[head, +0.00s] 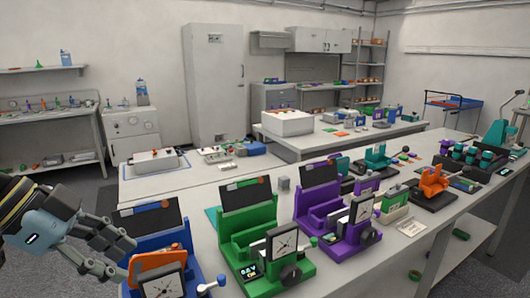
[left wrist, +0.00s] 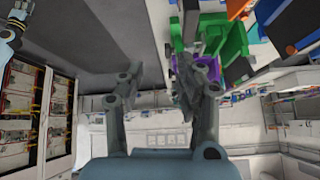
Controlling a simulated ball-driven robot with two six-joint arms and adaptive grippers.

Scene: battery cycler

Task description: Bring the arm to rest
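My left gripper (head: 128,258) is in the lower left of the head view, by the left side of the blue cycler station. Its grey fingers are spread apart with nothing between them. In the left wrist view the same gripper (left wrist: 150,85) shows two separated fingers, the right one overlapping the stations behind it. No held object is seen. I cannot tell whether its fingers touch the station.
A blue station (head: 195,272) with an orange part, a green station (head: 245,240) and a purple station (head: 318,207) line the bench front. An orange clamp (head: 430,183) stands farther right. A tall grey cabinet (head: 212,85) is at the back. Grey floor (head: 80,190) lies left of the bench.

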